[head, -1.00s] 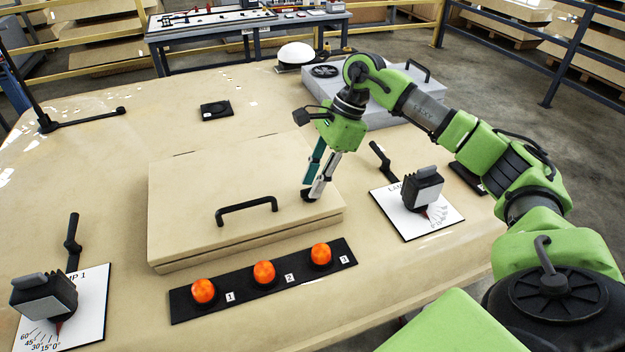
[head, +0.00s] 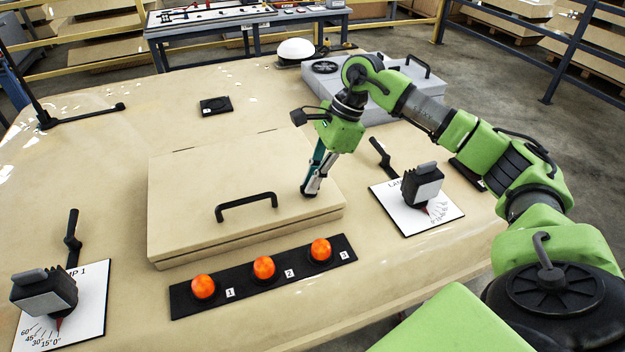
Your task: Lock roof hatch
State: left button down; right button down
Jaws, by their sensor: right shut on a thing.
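The roof hatch (head: 220,200) is a beige square lid, closed and flat on the beige cab roof. A black bar handle (head: 247,205) stands near its front edge. My right gripper (head: 307,190) points down at the right part of the lid, to the right of the handle. Its fingers are shut on a small dark knob, the hatch latch (head: 306,194), mostly hidden by the fingertips. How the latch is turned cannot be seen. My left gripper is not in view.
A black strip with several orange lamps (head: 264,267) lies in front of the hatch. Lamp units on white angle plates stand at left (head: 44,292) and right (head: 425,187). A grey box (head: 415,95) and a white dome (head: 296,51) are behind.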

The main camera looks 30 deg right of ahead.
jog(key=m+t+b, duration=0.1)
jog(key=m+b, duration=0.1)
jog(key=m, duration=0.1)
jog(key=shift+f+m+h, duration=0.15)
jog(key=shift+m+h, duration=0.15)
jog(key=m+t+b, duration=0.1)
jog(key=m, duration=0.1)
jog(key=m+h+b, duration=0.1)
jog(key=m+b, duration=0.1)
jog(key=m, duration=0.1)
jog(key=shift+s+a+t+h, duration=0.15)
jog(key=shift+t+h, duration=0.15)
jog(key=shift+t, duration=0.1)
jog(key=m+h, duration=0.1)
jog(key=m, duration=0.1)
jog(key=m+b, duration=0.1)
jog(key=m, duration=0.2)
jog(key=shift+a+r+t+h, duration=0.2)
jog(key=shift+t+h, duration=0.1)
jog(key=shift+h, duration=0.1)
jog(key=shift+m+h+b, duration=0.65)
jog(key=shift+m+h, duration=0.05)
jog(key=shift+m, duration=1.2)
jog(key=c, duration=2.2)
grip_release()
jog(key=v, duration=1.2)
